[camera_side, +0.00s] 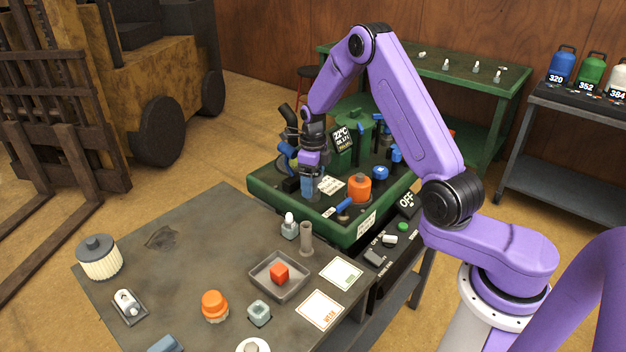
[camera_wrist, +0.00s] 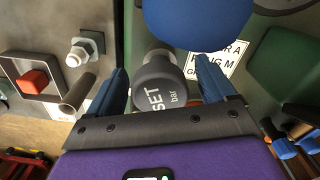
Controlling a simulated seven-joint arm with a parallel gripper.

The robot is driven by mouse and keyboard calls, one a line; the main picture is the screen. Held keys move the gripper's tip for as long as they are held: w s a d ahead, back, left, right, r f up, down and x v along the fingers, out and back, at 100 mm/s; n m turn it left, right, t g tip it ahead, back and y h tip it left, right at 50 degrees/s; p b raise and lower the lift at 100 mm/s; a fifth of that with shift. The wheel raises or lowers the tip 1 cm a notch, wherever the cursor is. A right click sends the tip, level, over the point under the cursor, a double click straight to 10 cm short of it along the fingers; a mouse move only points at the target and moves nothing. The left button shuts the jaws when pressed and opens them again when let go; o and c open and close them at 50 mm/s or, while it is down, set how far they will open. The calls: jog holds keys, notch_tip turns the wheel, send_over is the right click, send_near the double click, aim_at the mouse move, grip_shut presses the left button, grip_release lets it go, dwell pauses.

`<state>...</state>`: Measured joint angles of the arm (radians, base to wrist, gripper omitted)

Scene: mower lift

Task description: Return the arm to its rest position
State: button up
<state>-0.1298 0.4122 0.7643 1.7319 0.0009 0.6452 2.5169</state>
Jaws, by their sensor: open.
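My purple arm reaches out over the green machine bench (camera_side: 262,200), bent at the elbow. My gripper (camera_side: 308,190) points down near the bench's front left. In the wrist view my gripper (camera_wrist: 162,78) has its two blue fingers apart. A dark grey knob marked "SET bar" (camera_wrist: 160,95) lies between them in that picture, with a gap showing on each side. The knob is hard to make out in the side view.
A grey table (camera_side: 190,240) in front holds a tray (camera_side: 262,285) with a red cube (camera_side: 279,271). A large blue round part (camera_wrist: 195,20) shows above the knob.

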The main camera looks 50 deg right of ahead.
jog(key=shift+r, duration=4)
jog(key=shift+r, duration=0.1)
notch_tip(320, 180, up, 20)
jog(key=shift+d, duration=0.1)
jog(key=s+d, duration=0.4)
jog(key=d, duration=0.3)
jog(key=s+d, duration=0.4)
jog(key=d, duration=0.3)
jog(key=shift+s+d, duration=0.25)
jog(key=shift+s, duration=0.15)
